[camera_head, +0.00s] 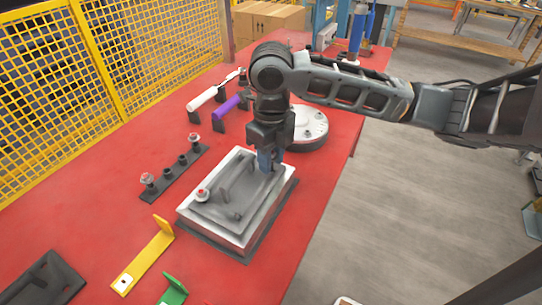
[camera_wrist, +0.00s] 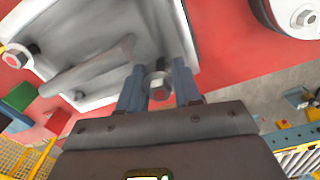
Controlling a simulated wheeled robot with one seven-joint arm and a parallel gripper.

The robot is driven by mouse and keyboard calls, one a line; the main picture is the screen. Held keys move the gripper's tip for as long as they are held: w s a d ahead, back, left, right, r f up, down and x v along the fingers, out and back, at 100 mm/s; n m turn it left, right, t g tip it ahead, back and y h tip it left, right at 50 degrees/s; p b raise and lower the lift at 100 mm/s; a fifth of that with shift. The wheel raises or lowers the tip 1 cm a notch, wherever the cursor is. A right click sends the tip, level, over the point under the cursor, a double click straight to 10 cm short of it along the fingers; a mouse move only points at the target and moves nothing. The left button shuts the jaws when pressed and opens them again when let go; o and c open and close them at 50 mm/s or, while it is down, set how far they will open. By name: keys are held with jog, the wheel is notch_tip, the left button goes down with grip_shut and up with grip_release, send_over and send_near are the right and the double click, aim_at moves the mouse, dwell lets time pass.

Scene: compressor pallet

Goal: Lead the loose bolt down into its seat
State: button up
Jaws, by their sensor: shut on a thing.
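The silver compressor block (camera_head: 222,232) lies on a dark base on the red table. It also fills the upper left of the wrist view (camera_wrist: 165,25). My gripper (camera_head: 269,164) points down over the block's far right corner. In the wrist view my gripper (camera_wrist: 158,70) is shut on the loose bolt (camera_wrist: 158,88), whose head shows between the two fingers. How deep the bolt sits in its seat is hidden.
A dark rack (camera_head: 165,188) with two bolts at its ends stands left of the block. A round silver part (camera_head: 310,128) is close behind my gripper. Yellow (camera_head: 148,258) and green (camera_head: 174,290) brackets lie in front.

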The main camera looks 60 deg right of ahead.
jog(key=shift+f+b, duration=0.75)
jog(key=shift+f, duration=0.1)
dwell(0.3)
jog(key=o, duration=1.1)
jog(key=shift+c, duration=0.2)
jog(key=shift+r, duration=3.95)
jog(key=shift+a, duration=0.1)
